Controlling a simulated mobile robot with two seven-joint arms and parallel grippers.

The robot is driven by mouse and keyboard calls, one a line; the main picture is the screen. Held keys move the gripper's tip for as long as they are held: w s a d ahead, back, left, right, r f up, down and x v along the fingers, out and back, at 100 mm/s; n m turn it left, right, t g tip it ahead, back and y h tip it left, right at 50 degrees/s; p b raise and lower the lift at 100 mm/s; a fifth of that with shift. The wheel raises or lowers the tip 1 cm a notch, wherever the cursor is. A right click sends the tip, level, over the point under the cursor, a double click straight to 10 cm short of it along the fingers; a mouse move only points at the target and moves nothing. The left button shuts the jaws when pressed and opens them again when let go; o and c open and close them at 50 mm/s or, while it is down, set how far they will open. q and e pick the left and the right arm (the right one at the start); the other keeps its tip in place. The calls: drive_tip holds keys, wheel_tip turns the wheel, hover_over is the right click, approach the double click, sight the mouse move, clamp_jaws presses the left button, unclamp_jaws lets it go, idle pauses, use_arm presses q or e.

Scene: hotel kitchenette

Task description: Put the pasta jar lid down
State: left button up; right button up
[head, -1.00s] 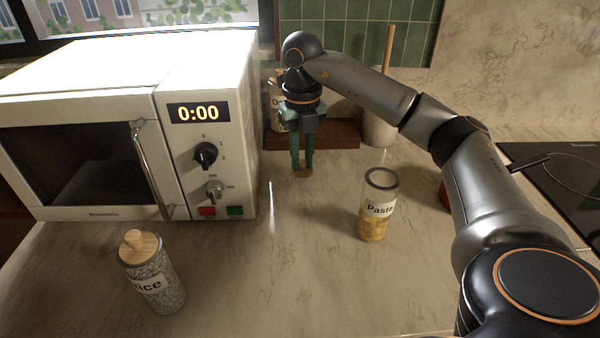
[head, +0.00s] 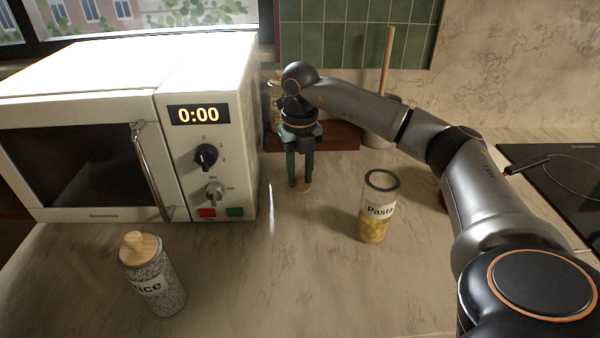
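The pasta jar (head: 378,208) stands open-topped on the counter, right of centre, with some yellow pasta in its bottom. My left gripper is not in view.
A white microwave (head: 225,120) stands at the left. A rice jar (head: 153,275) with a wooden lid is at the front left. A wooden board, a jar and a utensil crock (head: 380,130) are behind the gripper. A hob (head: 565,180) is at the right. The middle counter is clear.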

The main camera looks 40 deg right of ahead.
sight(300, 177)
drive_tip(key=shift+o, duration=1.2)
drive_tip(key=shift+r, duration=0.15)
wheel_tip(300, 177, up, 12)
drive_tip(key=p, duration=0.2)
